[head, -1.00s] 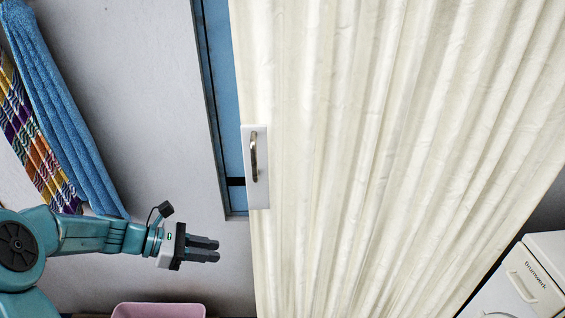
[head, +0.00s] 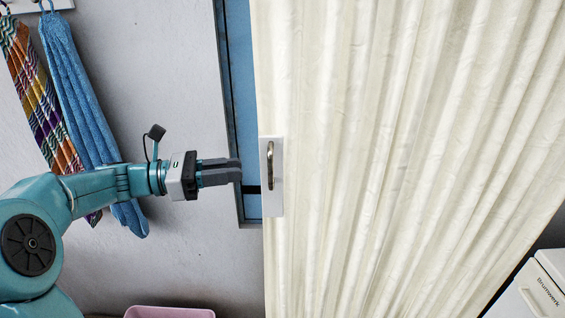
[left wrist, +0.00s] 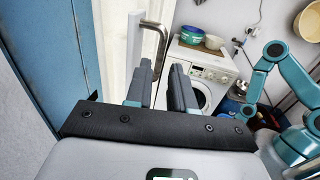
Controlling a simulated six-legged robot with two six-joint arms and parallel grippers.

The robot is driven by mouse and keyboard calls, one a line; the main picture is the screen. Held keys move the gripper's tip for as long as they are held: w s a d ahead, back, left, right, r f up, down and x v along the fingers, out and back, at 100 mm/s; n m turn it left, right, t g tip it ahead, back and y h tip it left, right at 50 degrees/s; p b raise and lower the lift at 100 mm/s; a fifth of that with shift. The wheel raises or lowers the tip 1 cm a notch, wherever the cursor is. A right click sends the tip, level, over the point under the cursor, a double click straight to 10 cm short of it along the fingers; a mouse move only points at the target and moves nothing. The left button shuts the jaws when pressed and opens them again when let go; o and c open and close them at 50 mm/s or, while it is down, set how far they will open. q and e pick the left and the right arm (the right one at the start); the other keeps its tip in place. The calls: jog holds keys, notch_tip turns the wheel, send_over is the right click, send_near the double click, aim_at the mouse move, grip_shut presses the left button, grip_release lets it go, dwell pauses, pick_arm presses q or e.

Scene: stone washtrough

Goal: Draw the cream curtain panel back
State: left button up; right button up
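The cream curtain panel (head: 400,150) hangs in folds across the middle and right of the head view, tilted in the picture. A white plate (head: 277,205) with a curved metal handle (head: 270,165) is on its left edge. My left gripper (head: 240,170) points right at the handle, a short way left of it, empty. In the left wrist view, its two fingers (left wrist: 160,72) stand apart, and the metal handle (left wrist: 160,45) rises just beyond them. My right arm shows at the right of that view; its gripper is too small and cluttered to read.
A blue window or door frame (head: 237,90) shows left of the curtain. A blue towel (head: 85,110) and a striped cloth (head: 40,90) hang at the left. A pink tub (head: 170,313) is at the bottom. A white washing machine (left wrist: 205,72) stands beyond the handle.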

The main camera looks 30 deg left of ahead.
aim_at(279, 165)
pick_arm(q)
jog(key=p+x, duration=0.1)
jog(key=x, duration=0.9)
jog(key=shift+w+d, duration=0.1)
jog(key=shift+w, duration=0.05)
jog(key=shift+s+d+r, duration=0.1)
jog(key=shift+s+r, duration=0.05)
jog(key=shift+s, duration=0.15)
jog(key=shift+w, duration=0.25)
jog(key=shift+c, duration=1.3)
jog(key=shift+s, duration=0.1)
grip_shut()
